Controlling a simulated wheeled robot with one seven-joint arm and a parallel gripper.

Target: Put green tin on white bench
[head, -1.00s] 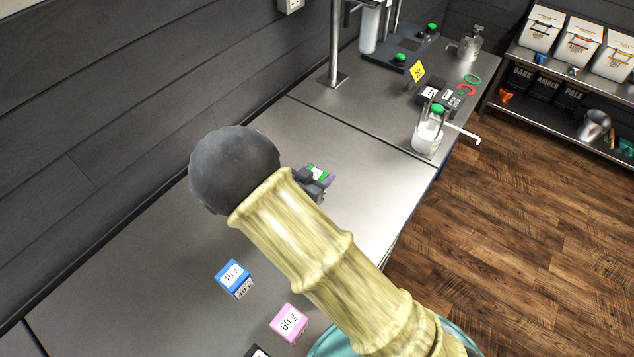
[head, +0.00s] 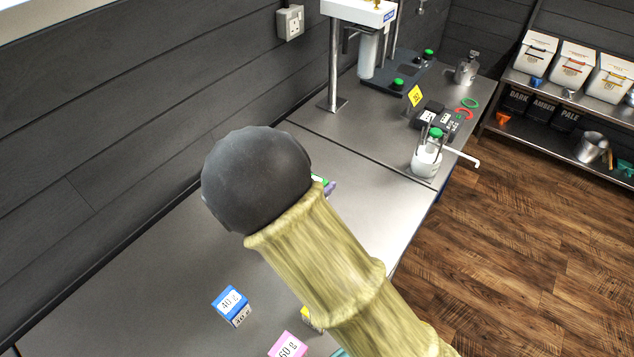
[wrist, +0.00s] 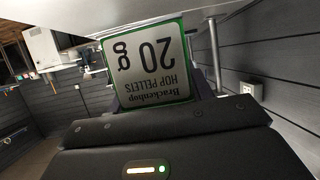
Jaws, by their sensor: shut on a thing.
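The green tin (wrist: 148,62) is large in the wrist view, a box with green edges and a pale label reading "20 g Hop Pellets", upside down in the picture. My gripper (wrist: 155,98) is shut on it. In the head view only a small green and white bit of the tin (head: 318,178) shows past my arm, over the bench; the rest is hidden. I cannot tell whether it touches the top. The long bench (head: 150,290) looks pale grey, like steel; I see no other bench that is clearly white.
A blue 40 g box (head: 231,305) and a pink 60 g box (head: 288,346) stand near on the bench, with a yellow box (head: 312,319) partly behind my arm. A white-bodied jar (head: 427,157) stands farther back.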

